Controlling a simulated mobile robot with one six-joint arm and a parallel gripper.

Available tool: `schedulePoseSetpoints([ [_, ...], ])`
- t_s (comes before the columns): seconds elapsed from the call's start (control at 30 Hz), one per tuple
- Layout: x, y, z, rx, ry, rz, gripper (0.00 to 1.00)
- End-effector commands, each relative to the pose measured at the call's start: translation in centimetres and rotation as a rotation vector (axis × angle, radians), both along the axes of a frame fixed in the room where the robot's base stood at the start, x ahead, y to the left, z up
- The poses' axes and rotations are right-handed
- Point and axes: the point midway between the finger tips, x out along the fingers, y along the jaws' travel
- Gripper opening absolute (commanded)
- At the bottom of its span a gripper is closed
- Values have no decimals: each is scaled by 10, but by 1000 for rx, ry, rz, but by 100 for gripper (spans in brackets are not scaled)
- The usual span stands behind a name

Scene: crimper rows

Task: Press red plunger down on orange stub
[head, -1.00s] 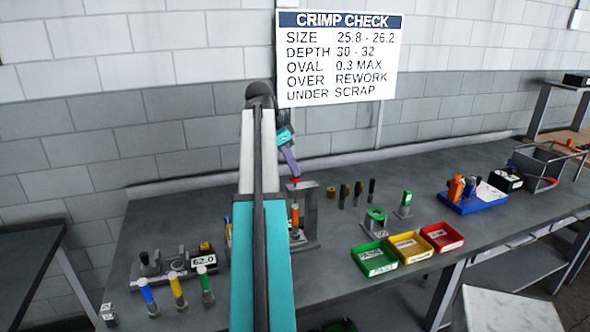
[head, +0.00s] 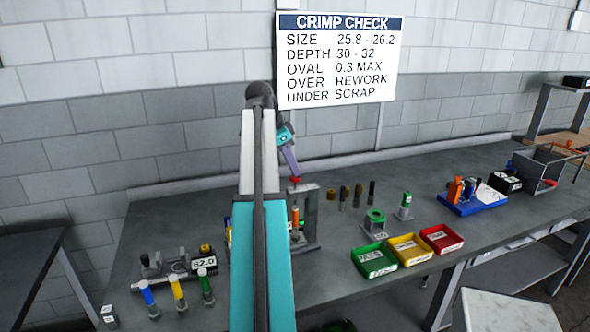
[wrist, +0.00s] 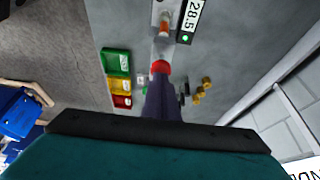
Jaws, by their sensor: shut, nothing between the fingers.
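The red plunger (head: 295,180) tops the grey press stand (head: 311,215) in the head view. It also shows in the wrist view (wrist: 160,67), just past the fingertips. The orange stub (head: 295,216) stands upright below it in the press. It is also visible in the wrist view (wrist: 164,24). My gripper (head: 293,174) is shut and empty, its purple fingers pointing down at the plunger's top. The fingertips (wrist: 161,80) are at or just above the red cap; I cannot tell whether they touch. My arm hides part of the bench left of the press.
A display reading 28.5 (wrist: 191,16) with a green light sits beside the press. Green (head: 374,262), yellow (head: 410,248) and red (head: 441,238) bins stand to the right. Several dark and brass pieces (head: 345,192) stand behind. A gauge with colored-handled pieces (head: 178,290) is at left.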

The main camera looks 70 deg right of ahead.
Motion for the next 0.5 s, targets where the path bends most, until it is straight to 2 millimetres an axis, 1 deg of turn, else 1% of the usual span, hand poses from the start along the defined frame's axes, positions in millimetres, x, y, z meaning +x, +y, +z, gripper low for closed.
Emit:
schedulePoseSetpoints([
  [0.03,0,0,4,1,-1,0,0],
  [0.5,0,0,29,0,0,0,0],
])
